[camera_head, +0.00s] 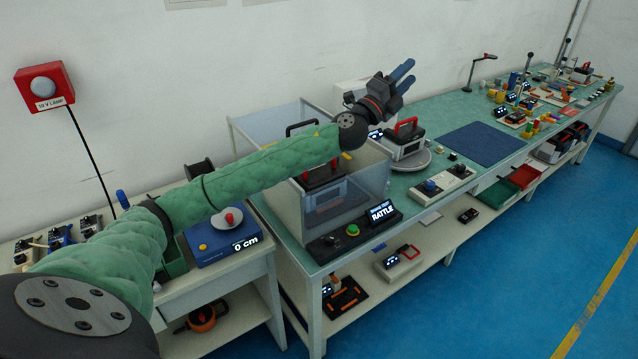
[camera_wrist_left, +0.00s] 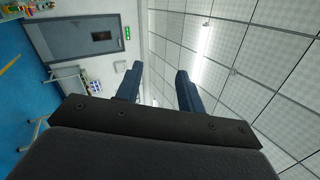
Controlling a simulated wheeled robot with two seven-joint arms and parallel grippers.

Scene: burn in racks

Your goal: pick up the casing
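My left arm comes in from the left, and its gripper (camera_head: 405,76) points up and to the right, high above the long bench. In the left wrist view its two dark blue fingers (camera_wrist_left: 157,70) are apart with nothing between them. A light box-shaped unit with a red handle (camera_head: 405,148) stands on a round turntable on the bench, below the gripper. A similar light unit with a red handle (camera_head: 397,263) lies on the lower shelf. I cannot tell which of these, if either, is the casing. My right gripper is not in view.
A clear-walled test box with a RATTLE display (camera_head: 383,212) stands at the bench's near end. A blue mat (camera_head: 484,144) lies bare further along. Several small parts crowd the far end. A blue scale reading 0 cm (camera_head: 222,243) sits on the left table. The blue floor is clear.

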